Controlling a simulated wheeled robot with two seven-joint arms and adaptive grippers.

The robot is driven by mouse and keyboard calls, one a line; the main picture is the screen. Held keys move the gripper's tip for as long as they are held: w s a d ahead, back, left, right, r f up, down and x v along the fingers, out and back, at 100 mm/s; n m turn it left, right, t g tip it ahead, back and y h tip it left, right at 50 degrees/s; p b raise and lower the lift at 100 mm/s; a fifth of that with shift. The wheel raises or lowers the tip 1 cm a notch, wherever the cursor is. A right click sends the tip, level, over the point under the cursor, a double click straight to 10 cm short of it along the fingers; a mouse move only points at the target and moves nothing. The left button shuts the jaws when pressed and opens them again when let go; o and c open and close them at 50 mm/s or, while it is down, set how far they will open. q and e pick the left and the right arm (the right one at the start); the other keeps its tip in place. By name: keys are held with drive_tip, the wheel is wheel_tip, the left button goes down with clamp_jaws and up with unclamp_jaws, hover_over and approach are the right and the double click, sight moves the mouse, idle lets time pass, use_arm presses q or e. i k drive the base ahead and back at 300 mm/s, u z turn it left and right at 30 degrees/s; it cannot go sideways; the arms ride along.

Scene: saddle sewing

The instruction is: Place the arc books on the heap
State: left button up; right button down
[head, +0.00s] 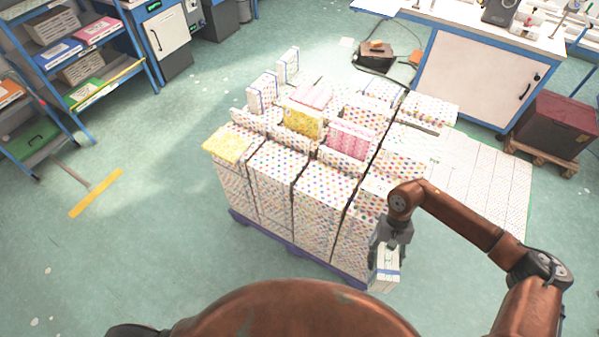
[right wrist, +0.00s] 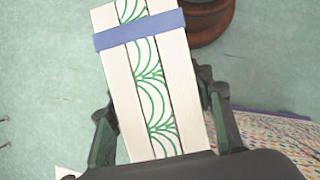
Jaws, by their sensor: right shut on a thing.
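My right gripper (head: 388,240) is shut on a bundle of arc books (head: 384,268), a white block with a blue band. It hangs in front of the heap's near right corner. In the right wrist view the bundle (right wrist: 150,85) shows green arc patterns on its spine and a blue strap, between my right gripper's fingers (right wrist: 160,125). The heap (head: 300,195) is a large stack of dotted white blocks on a blue-purple pallet (head: 290,247). Similar white bundles with blue bands (head: 262,92) stand at its back left. My left gripper is not in view.
Yellow bundles (head: 228,144) and pink bundles (head: 350,138) lie on top of the heap. Shelves (head: 75,50) stand at the left, a workbench (head: 480,60) behind, a dark red box (head: 556,125) at right.

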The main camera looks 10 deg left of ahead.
sight(302, 171)
drive_tip(key=u, duration=0.9)
drive_tip(key=i, duration=0.95)
